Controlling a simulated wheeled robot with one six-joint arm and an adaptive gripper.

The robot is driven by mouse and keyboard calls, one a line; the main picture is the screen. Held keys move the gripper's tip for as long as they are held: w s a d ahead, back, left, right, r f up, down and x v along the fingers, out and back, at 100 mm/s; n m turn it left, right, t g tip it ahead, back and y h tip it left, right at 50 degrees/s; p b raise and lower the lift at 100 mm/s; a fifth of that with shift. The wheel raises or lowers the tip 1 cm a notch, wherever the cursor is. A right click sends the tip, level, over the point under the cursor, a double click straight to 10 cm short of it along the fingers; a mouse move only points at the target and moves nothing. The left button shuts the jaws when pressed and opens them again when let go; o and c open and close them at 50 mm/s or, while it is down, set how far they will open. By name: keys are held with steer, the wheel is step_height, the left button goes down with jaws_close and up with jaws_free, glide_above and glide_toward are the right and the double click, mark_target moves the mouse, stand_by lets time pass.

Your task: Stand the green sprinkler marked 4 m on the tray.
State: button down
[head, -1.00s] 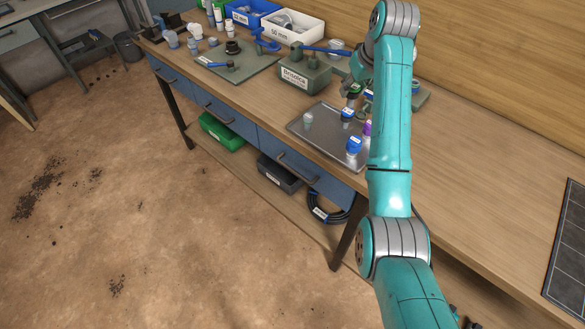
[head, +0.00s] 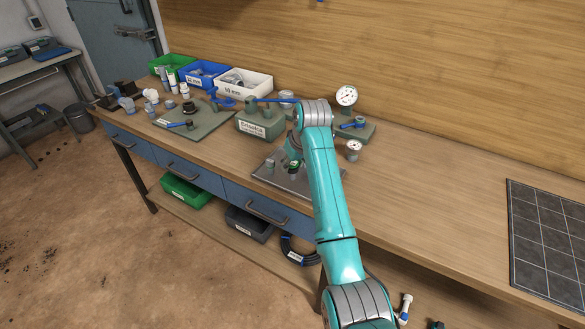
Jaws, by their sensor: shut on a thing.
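The metal tray (head: 262,177) lies on the bench, its right part hidden behind my arm. My gripper (head: 294,161) is over the tray and shut on a small green thing (head: 294,166), which looks like the green sprinkler. Its 4 m mark cannot be read here. The sprinkler looks roughly upright and low over the tray; I cannot tell whether it touches. A small pale grey-green piece (head: 270,165) stands on the tray to the left of my gripper.
A green-grey block with a label (head: 257,125) stands behind the tray. A pressure gauge (head: 346,96) stands on a block behind my arm, and a smaller gauge (head: 353,149) is nearer. The bench top (head: 430,190) to the right is clear up to a dark panel (head: 550,240).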

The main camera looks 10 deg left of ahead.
steer(key=shift+f, duration=0.8)
steer(key=c, duration=0.7)
jaws_free()
steer(key=shift+f, duration=0.1)
steer(key=v, duration=1.2)
